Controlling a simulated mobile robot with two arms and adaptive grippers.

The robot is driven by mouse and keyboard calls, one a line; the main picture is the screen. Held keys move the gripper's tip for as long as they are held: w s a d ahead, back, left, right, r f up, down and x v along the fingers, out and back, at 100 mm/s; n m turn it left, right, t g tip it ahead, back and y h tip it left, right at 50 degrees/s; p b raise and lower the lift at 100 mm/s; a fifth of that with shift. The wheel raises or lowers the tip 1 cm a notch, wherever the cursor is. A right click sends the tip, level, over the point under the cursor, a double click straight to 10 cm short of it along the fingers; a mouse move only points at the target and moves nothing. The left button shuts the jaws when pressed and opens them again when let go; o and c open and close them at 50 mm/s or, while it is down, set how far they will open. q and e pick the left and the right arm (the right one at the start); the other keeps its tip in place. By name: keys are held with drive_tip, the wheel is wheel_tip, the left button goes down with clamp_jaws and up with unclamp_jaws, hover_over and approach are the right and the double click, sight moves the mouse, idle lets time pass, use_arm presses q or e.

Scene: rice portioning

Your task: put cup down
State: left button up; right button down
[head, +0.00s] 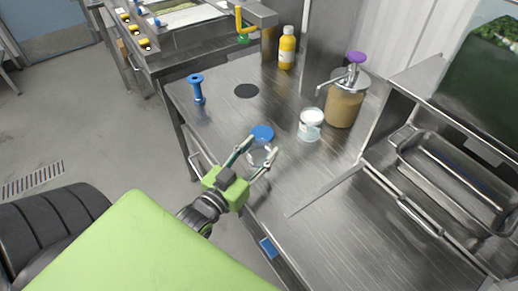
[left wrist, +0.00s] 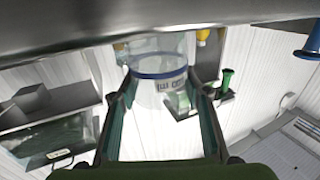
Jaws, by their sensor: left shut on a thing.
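My left gripper (head: 256,157) is shut on a clear cup (head: 262,154), over the near left part of the steel table (head: 240,119). In the left wrist view the clear cup (left wrist: 158,92) stands between the two fingers, with a blue ring around it and small dark print on its side. A blue disc (head: 262,132) shows just behind the cup in the head view. I cannot tell whether the cup's base touches the table. My right gripper is not in view.
A second cup (head: 311,123) with white contents stands to the right. Behind it are a purple-topped pump jar (head: 345,103) and a yellow bottle (head: 287,50). A blue spool-shaped thing (head: 197,90) and a black disc (head: 246,91) are further back. A metal tray (head: 412,145) lies at the right.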

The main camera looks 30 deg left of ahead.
use_arm(q)
drive_tip(key=shift+f, duration=0.2)
drive_tip(key=o, duration=1.1)
